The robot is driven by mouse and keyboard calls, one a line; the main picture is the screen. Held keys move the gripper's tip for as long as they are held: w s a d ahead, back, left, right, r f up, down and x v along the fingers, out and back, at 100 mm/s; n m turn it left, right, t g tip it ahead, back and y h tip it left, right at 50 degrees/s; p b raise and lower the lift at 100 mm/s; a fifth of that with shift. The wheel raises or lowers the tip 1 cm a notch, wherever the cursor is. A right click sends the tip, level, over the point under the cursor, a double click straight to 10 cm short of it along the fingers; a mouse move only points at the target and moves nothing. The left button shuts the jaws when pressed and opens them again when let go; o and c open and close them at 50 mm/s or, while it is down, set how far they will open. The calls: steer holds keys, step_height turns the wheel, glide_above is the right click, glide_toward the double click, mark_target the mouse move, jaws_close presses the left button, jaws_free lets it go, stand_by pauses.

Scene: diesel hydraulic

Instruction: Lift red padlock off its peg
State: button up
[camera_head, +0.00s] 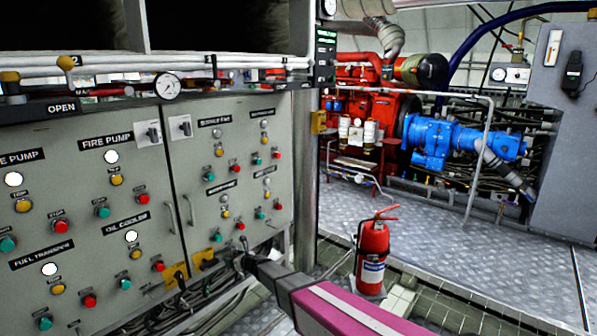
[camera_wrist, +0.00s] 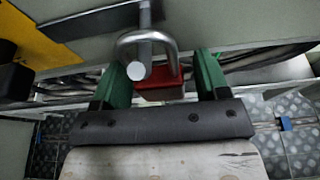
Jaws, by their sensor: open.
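In the wrist view, the red padlock (camera_wrist: 168,88) hangs by its silver shackle (camera_wrist: 171,52) from a round grey peg (camera_wrist: 138,70) on the cabinet front. The peg's end points toward the camera and hides part of the padlock. My gripper (camera_wrist: 162,74) is open, with one green finger on each side of the padlock's body. A gap shows at the right finger; I cannot tell whether the left finger touches. In the head view my gripper (camera_head: 246,262) is at the lower right of the grey cabinet; I cannot make out the padlock there.
The control cabinet (camera_head: 90,222) carries several buttons and lamps. Cables (camera_head: 185,303) run low beneath it. A fire extinguisher (camera_head: 372,255) stands on the floor to the right of my arm. A blue and red engine (camera_head: 435,138) is behind a rail.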

steer(key=c, duration=0.8)
steer(key=shift+r, duration=1)
steer(key=shift+s+d, duration=0.15)
steer(key=s+d, duration=0.4)
steer(key=d, duration=0.1)
steer(key=shift+s, duration=0.15)
stand_by(0.9)
steer(key=shift+d, duration=0.1)
steer(key=shift+s+d+r, duration=1.5)
steer(key=shift+s+d, duration=0.1)
steer(key=shift+d, duration=0.2)
